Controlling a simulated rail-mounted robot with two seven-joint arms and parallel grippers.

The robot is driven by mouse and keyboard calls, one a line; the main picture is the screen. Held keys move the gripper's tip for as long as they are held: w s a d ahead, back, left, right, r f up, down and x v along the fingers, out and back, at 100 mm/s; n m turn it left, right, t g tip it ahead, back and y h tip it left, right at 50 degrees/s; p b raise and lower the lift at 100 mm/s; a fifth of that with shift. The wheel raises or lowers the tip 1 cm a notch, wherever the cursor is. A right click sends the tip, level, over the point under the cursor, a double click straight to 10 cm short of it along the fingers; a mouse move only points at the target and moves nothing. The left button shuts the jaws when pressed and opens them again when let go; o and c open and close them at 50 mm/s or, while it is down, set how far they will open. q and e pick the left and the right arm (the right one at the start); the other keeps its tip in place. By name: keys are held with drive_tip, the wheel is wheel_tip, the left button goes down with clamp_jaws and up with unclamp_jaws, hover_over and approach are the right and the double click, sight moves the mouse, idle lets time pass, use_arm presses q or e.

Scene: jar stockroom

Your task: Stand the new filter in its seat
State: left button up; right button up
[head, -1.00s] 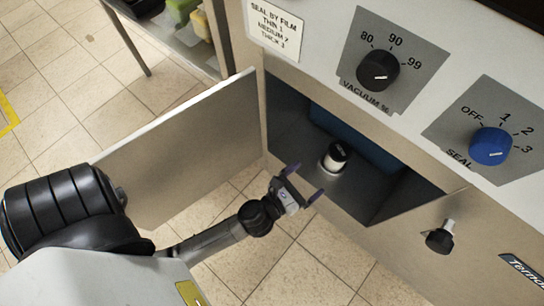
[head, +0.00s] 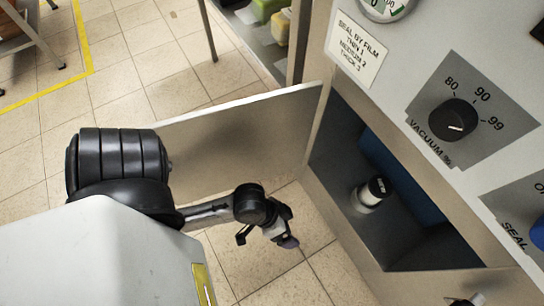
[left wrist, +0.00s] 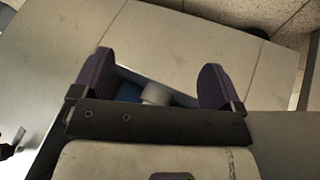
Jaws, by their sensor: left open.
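The filter (head: 369,194), a short white cylinder with a black upper part, stands inside the open compartment of the machine. It looks upright; its foot and seat are too small to make out clearly. In the left wrist view a pale round shape (left wrist: 156,94), probably the filter, shows between the fingers beyond the compartment edge. My left gripper (head: 268,238) is outside the compartment, to the left of and apart from the filter. Its purple fingers (left wrist: 154,84) are spread and empty. My right gripper is out of view.
The compartment door (head: 235,135) hangs wide open on the left. The vacuum knob (head: 453,119) and seal knob (head: 538,232) are on the panel above the opening. A blue block or wall (head: 400,175) lies behind the filter. Tiled floor (head: 265,270) is clear below my gripper.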

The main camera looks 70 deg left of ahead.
use_arm(q)
drive_tip(key=s+a+m+g+y, duration=0.1)
drive_tip(key=s+a+g+y, duration=0.1)
drive_tip(key=a, duration=0.4)
drive_tip(key=shift+s+a+f+m+y, duration=0.3)
drive_tip(key=shift+s+y, duration=0.35)
drive_tip(key=shift+y, duration=0.55)
